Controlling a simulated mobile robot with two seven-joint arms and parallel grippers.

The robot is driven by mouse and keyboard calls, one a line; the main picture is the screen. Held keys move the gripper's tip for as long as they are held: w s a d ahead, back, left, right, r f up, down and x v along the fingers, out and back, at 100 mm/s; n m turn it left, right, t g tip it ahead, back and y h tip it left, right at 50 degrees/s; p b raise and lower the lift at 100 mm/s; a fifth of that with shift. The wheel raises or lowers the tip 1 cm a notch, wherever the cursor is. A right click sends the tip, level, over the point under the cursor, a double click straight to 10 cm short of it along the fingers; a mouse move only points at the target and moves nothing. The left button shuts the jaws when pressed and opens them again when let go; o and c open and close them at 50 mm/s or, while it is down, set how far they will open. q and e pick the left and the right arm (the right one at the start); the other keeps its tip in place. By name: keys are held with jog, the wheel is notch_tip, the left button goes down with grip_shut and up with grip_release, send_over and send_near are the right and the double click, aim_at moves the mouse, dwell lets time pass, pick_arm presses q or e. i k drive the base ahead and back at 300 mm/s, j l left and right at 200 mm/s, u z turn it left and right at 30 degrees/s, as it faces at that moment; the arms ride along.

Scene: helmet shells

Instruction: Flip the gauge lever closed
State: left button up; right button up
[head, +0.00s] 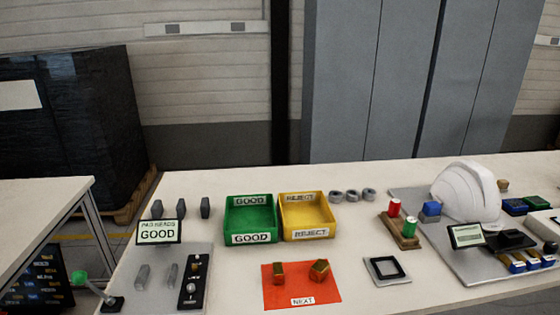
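The gauge lever cannot be picked out for sure. At the front left, a thin tilted rod with a green knob (79,278) rises from a small black base (112,303). On the left grey plate, a display (158,233) reads "PAD READS GOOD". A black panel (194,282) with small controls lies right of it. On the right grey plate (440,263), a second small display (467,236) stands by a black block (508,241), in front of a white helmet shell (466,190). Neither of my grippers is in view.
A green GOOD bin (250,228) and a yellow REJECT bin (307,226) stand mid-table. An orange NEXT mat (288,297) bears two small blocks. A wooden stand (402,233) holds red and green pieces. A black square frame (387,269) lies nearby. Grey rings (352,195) lie behind.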

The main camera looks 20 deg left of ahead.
aim_at(79, 278)
jog(key=k+u, duration=0.1)
jog(key=u, duration=1.9)
